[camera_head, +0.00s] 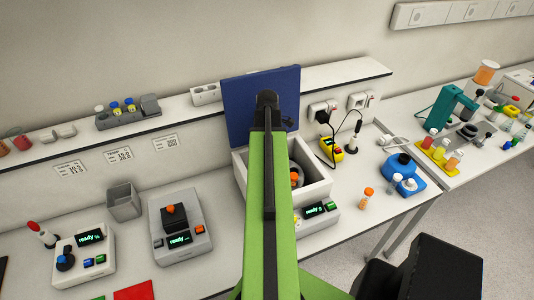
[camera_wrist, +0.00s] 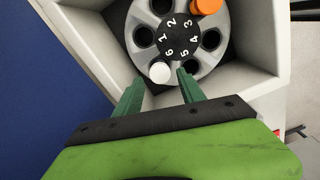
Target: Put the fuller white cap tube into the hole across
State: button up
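In the wrist view a grey rotor (camera_wrist: 228,20) with a black numbered hub sits inside an open white centrifuge (camera_wrist: 95,30). A white-capped tube (camera_wrist: 160,72) is in the rotor hole by number 6. An orange-capped tube (camera_wrist: 207,5) is in the hole by number 3, directly across. Other rotor holes look dark and empty. My gripper (camera_wrist: 160,80) is open, its green fingers apart on either side of the white cap. The tubes' fill levels are hidden. In the head view my arm covers much of the centrifuge (camera_head: 318,172).
The raised blue lid (camera_head: 240,110) stands behind the centrifuge. A shelf rack (camera_head: 130,117) holds several capped tubes. An orange-capped tube (camera_head: 366,199) stands on the bench at right, near a blue container (camera_head: 410,185). A grey device (camera_head: 180,228) and an open grey bin (camera_head: 123,203) are at left.

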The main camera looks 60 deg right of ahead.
jog(key=shift+o, duration=0.7)
notch_tip(320, 180, up, 12)
jog(key=p, duration=1.2)
